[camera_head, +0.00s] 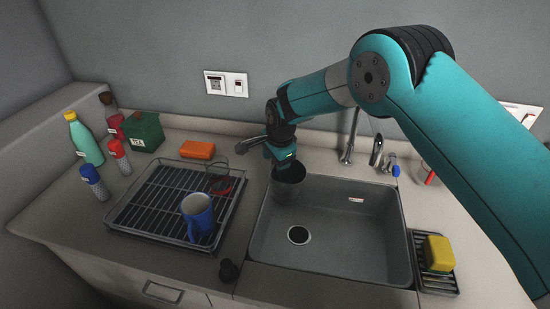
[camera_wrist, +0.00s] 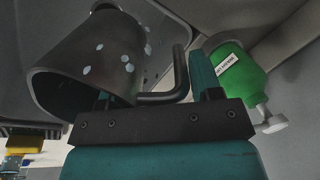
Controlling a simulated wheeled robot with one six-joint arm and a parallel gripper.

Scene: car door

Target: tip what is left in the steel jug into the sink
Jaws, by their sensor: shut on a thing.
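The steel jug (camera_head: 288,188) is dark grey and hangs over the back left corner of the sink (camera_head: 345,262). Its mouth shows as a dark opening, but its exact tilt is hard to tell from the head view. My gripper (camera_head: 281,157) is shut on the jug's handle, beside its body. In the wrist view the jug (camera_wrist: 75,75) fills the left, with its open rim towards the lower left. Several pale spots show on or in front of its side. The bent dark handle (camera_wrist: 172,88) runs between my fingers (camera_wrist: 155,95). The jug's contents are hidden.
The tap (camera_head: 349,140) stands behind the sink, right of the jug. A drying rack (camera_head: 150,215) with a blue mug (camera_head: 198,213) lies left. A yellow sponge (camera_head: 439,252) sits right. A green bottle (camera_wrist: 232,65) with a white label shows in the wrist view.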

